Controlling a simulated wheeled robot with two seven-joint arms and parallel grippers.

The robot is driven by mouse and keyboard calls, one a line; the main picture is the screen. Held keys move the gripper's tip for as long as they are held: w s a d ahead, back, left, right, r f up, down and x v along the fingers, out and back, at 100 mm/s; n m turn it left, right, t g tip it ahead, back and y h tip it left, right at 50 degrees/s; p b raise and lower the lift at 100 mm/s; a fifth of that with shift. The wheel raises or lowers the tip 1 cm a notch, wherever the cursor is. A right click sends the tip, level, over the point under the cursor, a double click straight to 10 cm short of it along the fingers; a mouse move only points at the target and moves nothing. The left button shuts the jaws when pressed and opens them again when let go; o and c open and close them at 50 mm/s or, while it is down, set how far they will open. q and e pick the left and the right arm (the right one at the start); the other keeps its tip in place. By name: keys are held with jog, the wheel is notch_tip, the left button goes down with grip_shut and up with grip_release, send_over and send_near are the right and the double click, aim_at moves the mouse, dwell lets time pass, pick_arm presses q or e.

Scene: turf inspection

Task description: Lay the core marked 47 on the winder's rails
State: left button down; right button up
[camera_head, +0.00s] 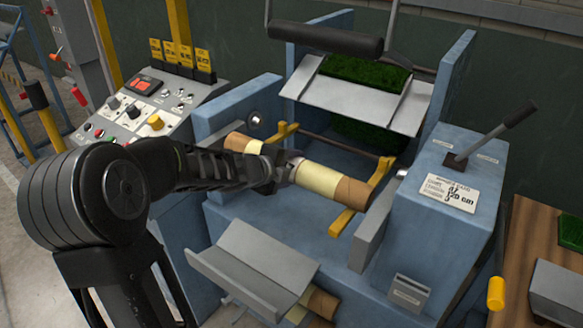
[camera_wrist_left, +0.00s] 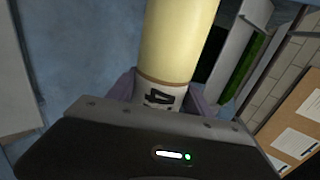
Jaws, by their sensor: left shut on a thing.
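My left gripper (camera_head: 283,170) is shut around the middle of a core (camera_head: 320,181). The core is a tube with brown ends and pale yellow bands. In the left wrist view the core (camera_wrist_left: 178,40) has a white label with a dark 4; the rest of the marking is hidden by the gripper (camera_wrist_left: 160,98). The core lies crosswise over the winder's yellow rails, the right rail (camera_head: 342,221) and the left rail (camera_head: 286,130). I cannot tell whether it touches them. The winder (camera_head: 240,225) is a blue machine. My right gripper is not in view.
Blue side walls flank the rails, with a lever (camera_head: 505,130) on the right housing. A black roller (camera_head: 325,38) and grey plate (camera_head: 350,97) with green turf are behind. A grey tray (camera_head: 255,262) is in front, another core (camera_head: 322,302) below it. A control panel (camera_head: 140,105) stands left.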

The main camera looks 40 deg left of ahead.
pick_arm(q)
jog(key=shift+c, duration=1.8)
grip_release()
jog(key=p+v, duration=0.2)
jog(key=v, duration=0.5)
jog(key=shift+s+r+p, duration=0.2)
jog(key=shift+s+p, duration=0.15)
